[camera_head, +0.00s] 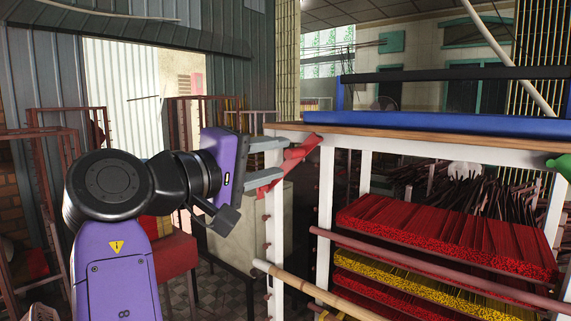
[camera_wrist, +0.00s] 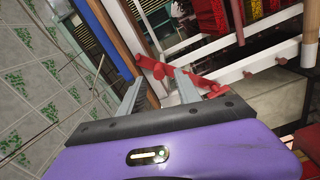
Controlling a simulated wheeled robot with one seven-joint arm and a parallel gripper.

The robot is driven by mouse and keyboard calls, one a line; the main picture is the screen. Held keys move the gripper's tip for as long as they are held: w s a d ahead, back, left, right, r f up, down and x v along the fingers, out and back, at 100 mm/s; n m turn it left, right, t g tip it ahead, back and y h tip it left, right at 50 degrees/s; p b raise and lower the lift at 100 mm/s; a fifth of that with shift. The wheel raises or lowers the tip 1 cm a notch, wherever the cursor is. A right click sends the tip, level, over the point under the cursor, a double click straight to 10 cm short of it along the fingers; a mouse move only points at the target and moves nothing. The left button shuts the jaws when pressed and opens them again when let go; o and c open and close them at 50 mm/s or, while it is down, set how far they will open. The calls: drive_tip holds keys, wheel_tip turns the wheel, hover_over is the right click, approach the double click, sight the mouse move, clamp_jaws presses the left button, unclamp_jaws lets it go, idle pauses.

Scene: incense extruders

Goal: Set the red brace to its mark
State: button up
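The red brace (camera_head: 298,154) is a slim bar lying diagonally at the near left corner of the white rack, just below the wooden top. In the wrist view the brace (camera_wrist: 206,86) runs across in front of my fingertips, with a knobbed part (camera_wrist: 157,69) between them. My gripper (camera_head: 284,161) is purple with grey fingers. Its fingers are apart and reach the brace from the left; they also show apart in the wrist view (camera_wrist: 160,77). One finger hides part of the brace, and I cannot tell whether they touch. I cannot make out a mark.
The white rack (camera_head: 327,190) holds red incense bundles (camera_head: 440,240) and yellow ones below. A bamboo pole (camera_head: 310,288) and reddish poles cross its front. A blue-edged tray (camera_head: 450,124) lies on the wooden top. A green object (camera_head: 558,164) sits at the right edge.

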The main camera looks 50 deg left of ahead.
drive_tip(key=shift+b+v, duration=0.4)
drive_tip(key=shift+v, duration=1.25)
